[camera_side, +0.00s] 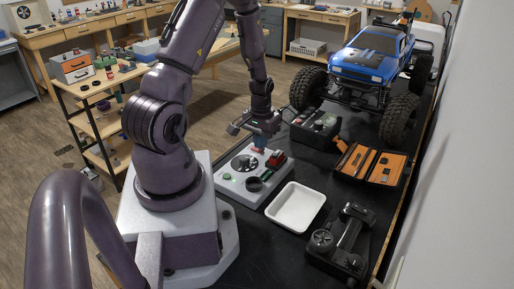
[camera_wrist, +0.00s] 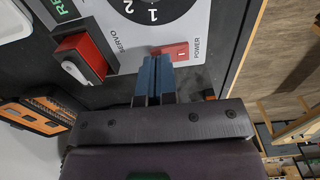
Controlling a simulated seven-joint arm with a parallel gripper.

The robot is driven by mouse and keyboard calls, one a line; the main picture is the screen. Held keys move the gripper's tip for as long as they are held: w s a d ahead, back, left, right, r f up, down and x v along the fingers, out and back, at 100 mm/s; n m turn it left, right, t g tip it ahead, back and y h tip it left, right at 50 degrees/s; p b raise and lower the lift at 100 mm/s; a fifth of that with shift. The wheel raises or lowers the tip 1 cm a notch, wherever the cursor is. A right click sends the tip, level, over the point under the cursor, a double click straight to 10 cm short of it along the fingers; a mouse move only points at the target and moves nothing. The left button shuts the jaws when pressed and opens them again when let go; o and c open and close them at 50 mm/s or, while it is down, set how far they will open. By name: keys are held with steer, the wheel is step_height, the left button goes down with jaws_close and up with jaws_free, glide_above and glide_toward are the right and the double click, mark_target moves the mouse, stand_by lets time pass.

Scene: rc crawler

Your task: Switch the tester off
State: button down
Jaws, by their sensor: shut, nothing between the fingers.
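The tester (camera_side: 230,186) is a light grey box with a dial, lying on the black bench in front of my arm. In the wrist view its panel (camera_wrist: 212,20) carries a red rocker switch (camera_wrist: 178,51) beside the word POWER. My gripper (camera_side: 258,141) is over the tester's far end, pointing down. In the wrist view the blue fingertips (camera_wrist: 155,62) are together and empty, right at the switch and hiding part of it. I cannot tell whether they touch it or which way the rocker is tipped.
A white tray (camera_side: 296,207), a black controller (camera_side: 340,240), an open orange tool case (camera_side: 371,166) and a blue crawler (camera_side: 372,55) occupy the bench.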

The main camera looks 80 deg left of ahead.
steer(key=shift+f, duration=0.4)
steer(key=shift+r, duration=3.5)
steer(key=s+d+r+m+t, duration=0.2)
steer(key=d+r+m+t, duration=0.3)
steer(key=d+r, duration=1.9)
steer(key=d+m, duration=0.1)
steer(key=m, duration=0.3)
steer(key=shift+s+d+t, duration=0.15)
steer(key=shift+d+t, duration=0.1)
steer(key=shift+t, duration=0.05)
